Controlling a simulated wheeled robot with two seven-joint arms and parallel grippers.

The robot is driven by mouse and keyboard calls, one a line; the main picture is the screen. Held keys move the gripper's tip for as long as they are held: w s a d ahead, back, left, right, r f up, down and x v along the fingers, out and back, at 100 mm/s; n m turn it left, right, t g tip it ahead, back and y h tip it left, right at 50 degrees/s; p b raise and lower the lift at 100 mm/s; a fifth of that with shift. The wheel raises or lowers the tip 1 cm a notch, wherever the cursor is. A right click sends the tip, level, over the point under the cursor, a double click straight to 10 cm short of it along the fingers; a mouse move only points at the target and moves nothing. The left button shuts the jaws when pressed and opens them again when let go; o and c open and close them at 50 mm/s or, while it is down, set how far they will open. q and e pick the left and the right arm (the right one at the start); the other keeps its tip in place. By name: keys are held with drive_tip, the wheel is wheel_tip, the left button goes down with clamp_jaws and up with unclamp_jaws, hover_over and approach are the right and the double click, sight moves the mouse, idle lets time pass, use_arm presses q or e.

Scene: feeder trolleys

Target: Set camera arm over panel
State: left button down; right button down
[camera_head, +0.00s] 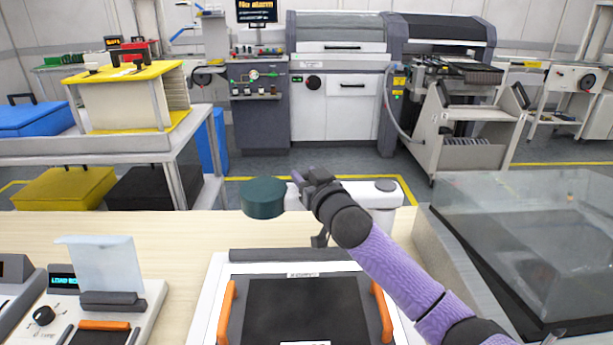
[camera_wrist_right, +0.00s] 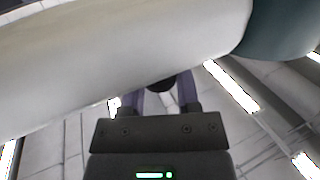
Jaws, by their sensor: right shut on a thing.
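The camera arm (camera_head: 352,189) is a white horizontal bar beyond the panel, with a thick round joint at its right end. A dark teal round head (camera_head: 262,198) is at its left end. In the head view this head appears above the panel's far left edge, over bare bench. The panel (camera_head: 305,308) is a dark plate in a white frame with orange handles. My right gripper (camera_head: 306,184) is shut on the camera arm near the head. My left gripper is out of view.
A clear-covered box (camera_head: 530,225) stands right of the panel. A control unit (camera_head: 105,300) with an upright flap stands on the left. A trolley (camera_head: 95,150) and machines (camera_head: 345,95) stand beyond.

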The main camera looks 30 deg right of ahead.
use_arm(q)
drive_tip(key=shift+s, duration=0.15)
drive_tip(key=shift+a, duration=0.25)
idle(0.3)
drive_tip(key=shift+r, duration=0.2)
use_arm(e)
drive_tip(key=shift+s, duration=0.1)
